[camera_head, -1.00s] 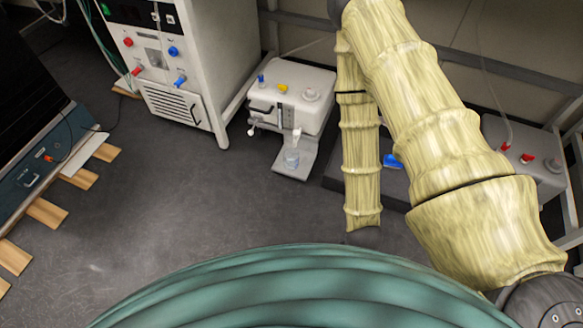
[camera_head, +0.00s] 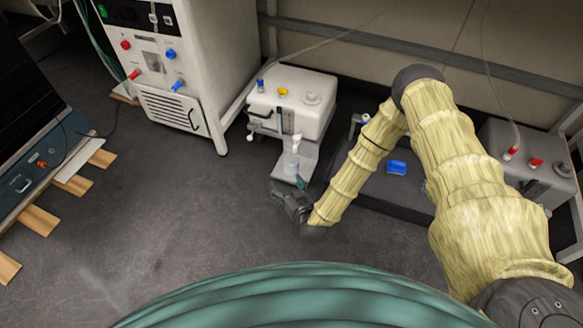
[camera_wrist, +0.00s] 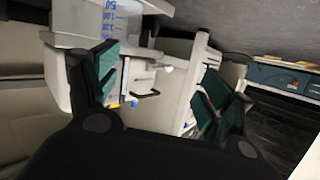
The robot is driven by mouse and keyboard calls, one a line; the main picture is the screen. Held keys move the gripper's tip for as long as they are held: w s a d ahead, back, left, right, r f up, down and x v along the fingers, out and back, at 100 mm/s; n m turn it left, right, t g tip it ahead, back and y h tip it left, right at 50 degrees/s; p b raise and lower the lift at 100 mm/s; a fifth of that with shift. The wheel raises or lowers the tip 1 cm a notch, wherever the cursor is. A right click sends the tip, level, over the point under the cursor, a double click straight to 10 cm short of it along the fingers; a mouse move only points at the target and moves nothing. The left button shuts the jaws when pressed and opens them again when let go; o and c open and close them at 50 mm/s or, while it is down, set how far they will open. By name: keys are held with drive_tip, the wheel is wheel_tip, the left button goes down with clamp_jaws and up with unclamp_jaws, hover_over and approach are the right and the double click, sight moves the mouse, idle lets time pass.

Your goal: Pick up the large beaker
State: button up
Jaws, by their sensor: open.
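A clear beaker (camera_head: 291,165) stands upright on the grey platform (camera_head: 302,155) at the front of a white device (camera_head: 297,98). In the wrist view the beaker (camera_wrist: 95,16), with blue volume marks, is at the top left, cut off by the frame edge. My gripper (camera_head: 291,186) is just in front of the beaker in the head view, apart from it as far as I can tell. In the wrist view my gripper (camera_wrist: 158,72) has its teal-padded fingers wide apart with nothing between them; the beaker lies beyond the left finger.
A tall white cabinet (camera_head: 190,70) stands behind at the left. A dark platform with a blue item (camera_head: 397,168) is to the right, beside a grey box with red knobs (camera_head: 520,150). A dark unit on wooden strips (camera_head: 40,219) is far left. The middle floor is clear.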

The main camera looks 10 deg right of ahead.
sight(293, 170)
drive_tip(key=w+d+r+t+h, duration=0.2)
drive_tip(key=w+d+r+t, duration=0.15)
drive_tip(key=w+d, duration=0.2)
drive_tip(key=shift+m, duration=0.4)
drive_tip(key=f+b, duration=0.1)
drive_tip(key=f, duration=0.2)
drive_tip(key=f+b, duration=0.3)
drive_tip(key=f, duration=0.2)
drive_tip(key=shift+a+f, duration=0.25)
drive_tip(key=shift+f, duration=0.05)
drive_tip(key=shift+w+r+b, duration=0.15)
drive_tip(key=shift+w+b, duration=0.25)
drive_tip(key=shift+w, duration=0.2)
drive_tip(key=w+b, duration=0.3)
drive_tip(key=w, duration=0.2)
drive_tip(key=shift+w+a, duration=0.1)
drive_tip(key=shift+w, duration=0.15)
drive_tip(key=shift+w+r, duration=0.15)
drive_tip(key=shift+w, duration=0.35)
drive_tip(key=shift+c, duration=0.3)
drive_tip(key=c, duration=1.1)
